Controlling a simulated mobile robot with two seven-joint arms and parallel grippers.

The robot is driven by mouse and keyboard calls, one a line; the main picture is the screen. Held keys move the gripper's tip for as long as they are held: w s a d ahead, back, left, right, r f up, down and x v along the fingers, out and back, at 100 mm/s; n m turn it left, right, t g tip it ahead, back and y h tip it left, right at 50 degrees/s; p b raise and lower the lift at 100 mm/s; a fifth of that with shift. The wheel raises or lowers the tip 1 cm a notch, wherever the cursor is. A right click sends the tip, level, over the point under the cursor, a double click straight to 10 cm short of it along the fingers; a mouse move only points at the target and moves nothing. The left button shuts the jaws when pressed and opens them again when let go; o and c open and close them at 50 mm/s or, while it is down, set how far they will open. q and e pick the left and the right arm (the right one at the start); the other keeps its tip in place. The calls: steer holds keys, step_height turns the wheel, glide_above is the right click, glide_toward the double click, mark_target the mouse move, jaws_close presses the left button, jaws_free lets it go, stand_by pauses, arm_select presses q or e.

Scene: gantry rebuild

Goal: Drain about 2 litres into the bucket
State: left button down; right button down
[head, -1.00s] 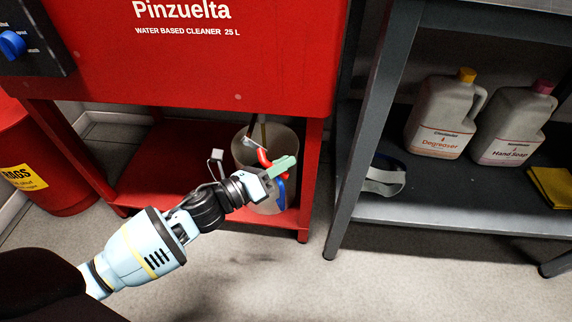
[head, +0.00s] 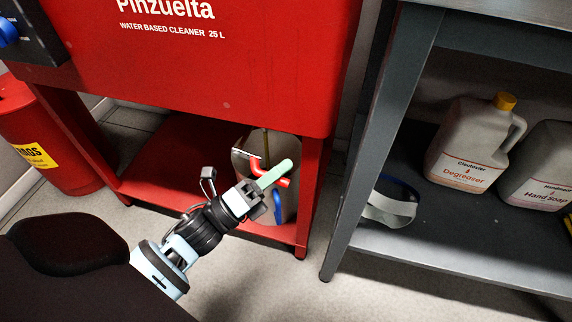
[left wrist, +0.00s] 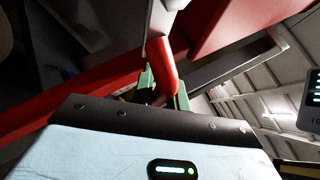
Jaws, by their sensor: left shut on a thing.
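The red washer tank (head: 225,70), marked as a 25 L water based cleaner, fills the upper left of the head view. A pale bucket (head: 289,163) stands below it on the red lower shelf, partly hidden by my gripper. A red lever handle (head: 256,166) sits in front of the bucket's mouth. My left gripper (head: 274,174), with green fingers, is shut on the handle, which also shows between the fingers in the left wrist view (left wrist: 164,72). A thin brown vertical strip hangs over the bucket; I cannot tell whether it is liquid. The level inside is hidden. My right gripper is out of view.
A grey shelf unit (head: 367,150) stands to the right, holding a degreaser jug (head: 468,145), a hand soap jug (head: 537,165) and a clear item with a blue band (head: 391,208). A red rags bin (head: 50,140) stands left. Floor in front is clear.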

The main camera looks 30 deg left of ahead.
arm_select(q)
steer(key=shift+r+n+t+y, duration=0.4)
steer(key=shift+r+n+t, duration=0.55)
steer(key=shift+n, duration=0.55)
steer(key=shift+r, duration=0.1)
steer(key=c, duration=1.4)
jaws_free()
steer(key=shift+p+v, duration=0.45)
steer(key=shift+v, duration=3.45)
